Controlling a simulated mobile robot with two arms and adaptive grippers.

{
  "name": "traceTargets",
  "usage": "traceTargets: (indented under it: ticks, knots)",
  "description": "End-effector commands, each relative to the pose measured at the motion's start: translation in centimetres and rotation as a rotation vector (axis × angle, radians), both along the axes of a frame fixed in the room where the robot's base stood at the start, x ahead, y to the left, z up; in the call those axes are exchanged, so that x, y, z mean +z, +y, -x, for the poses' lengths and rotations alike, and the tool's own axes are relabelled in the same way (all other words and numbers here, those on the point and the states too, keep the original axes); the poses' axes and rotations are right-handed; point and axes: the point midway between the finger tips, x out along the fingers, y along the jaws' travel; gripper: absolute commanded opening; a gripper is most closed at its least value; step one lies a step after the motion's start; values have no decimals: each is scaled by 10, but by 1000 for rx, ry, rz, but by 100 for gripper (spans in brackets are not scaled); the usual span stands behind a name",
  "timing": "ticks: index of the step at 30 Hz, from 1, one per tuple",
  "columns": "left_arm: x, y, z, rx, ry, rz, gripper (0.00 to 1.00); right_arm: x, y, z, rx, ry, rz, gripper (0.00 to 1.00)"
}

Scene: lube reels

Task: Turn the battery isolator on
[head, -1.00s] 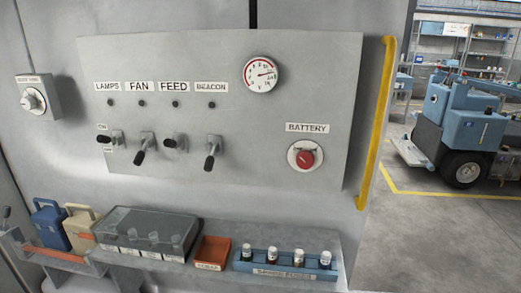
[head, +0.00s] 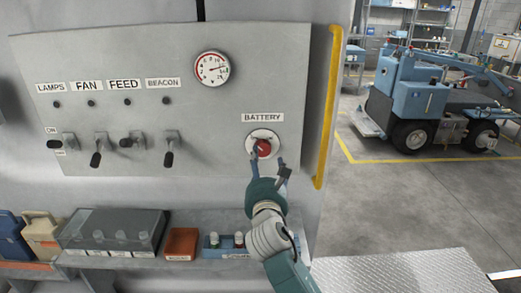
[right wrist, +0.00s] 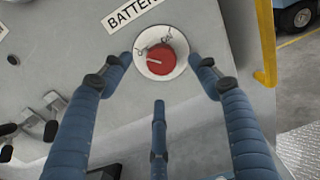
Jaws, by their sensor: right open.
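The battery isolator (head: 264,147) is a red round knob on a pale round plate, under the BATTERY label (head: 262,118) at the panel's lower right. It also shows in the right wrist view (right wrist: 161,61), with small marks on the plate above the knob. My right gripper (head: 268,164) is open just in front of and below the knob. In the right wrist view its blue fingers (right wrist: 165,62) stand spread to the left and right of the plate, with nothing between them gripped. Whether a fingertip touches the plate cannot be told. My left gripper is not in view.
The grey panel (head: 220,130) also holds several toggle switches and a gauge (head: 212,68). A yellow handrail (head: 328,110) runs along the right edge.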

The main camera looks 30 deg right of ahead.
Motion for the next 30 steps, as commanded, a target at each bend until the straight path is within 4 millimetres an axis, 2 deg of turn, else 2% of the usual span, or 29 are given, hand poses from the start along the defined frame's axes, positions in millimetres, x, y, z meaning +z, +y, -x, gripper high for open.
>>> traceTargets:
  ticks: [6,12,23,24,26,30]
  knots:
    - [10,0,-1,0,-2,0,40,2,-22,-37,0,1,-3,61]
    - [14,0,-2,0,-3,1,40,1,-34,-58,1,-1,-3,61]
    - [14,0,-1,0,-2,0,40,0,-38,-63,2,-1,-4,61]
    - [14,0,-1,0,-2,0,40,-1,-38,-63,2,0,-4,59]
    - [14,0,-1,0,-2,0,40,-1,-38,-63,2,0,-4,47]
    - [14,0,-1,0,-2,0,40,0,-38,-63,2,-1,-4,19]
